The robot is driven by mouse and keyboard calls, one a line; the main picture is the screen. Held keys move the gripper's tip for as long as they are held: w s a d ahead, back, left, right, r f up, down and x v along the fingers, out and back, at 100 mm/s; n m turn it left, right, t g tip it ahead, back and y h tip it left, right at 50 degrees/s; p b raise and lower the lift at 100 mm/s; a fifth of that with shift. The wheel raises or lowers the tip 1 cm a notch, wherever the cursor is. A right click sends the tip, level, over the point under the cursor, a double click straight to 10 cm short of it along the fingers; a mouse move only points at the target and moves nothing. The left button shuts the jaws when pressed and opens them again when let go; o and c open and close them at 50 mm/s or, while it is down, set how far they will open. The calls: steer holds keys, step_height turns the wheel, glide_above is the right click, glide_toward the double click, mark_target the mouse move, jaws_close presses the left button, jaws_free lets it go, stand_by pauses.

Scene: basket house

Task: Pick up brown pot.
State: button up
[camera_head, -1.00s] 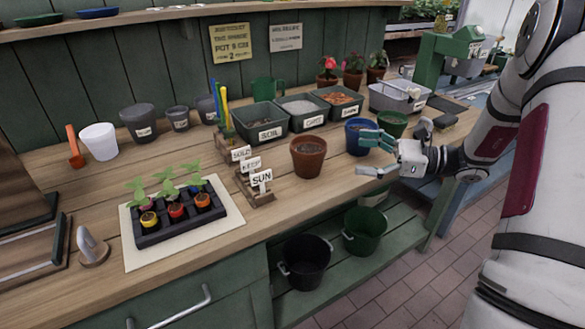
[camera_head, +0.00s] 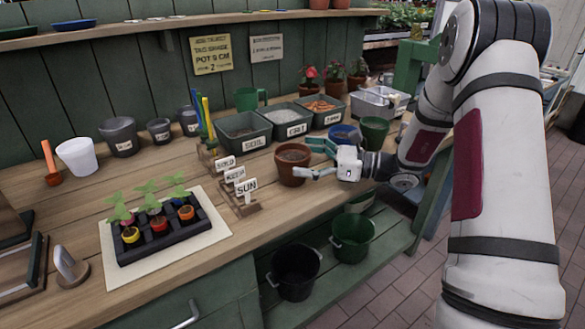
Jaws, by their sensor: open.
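The brown pot (camera_head: 291,170) is a terracotta pot filled with dark soil. It stands upright on the wooden bench near its front edge.
A blue pot (camera_head: 342,132) and a green pot (camera_head: 374,131) stand close behind my gripper. Buckets (camera_head: 353,237) sit on the lower shelf.

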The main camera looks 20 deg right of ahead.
mark_target(276, 153)
steer(key=shift+x, duration=1.6)
steer(key=c, duration=1.3)
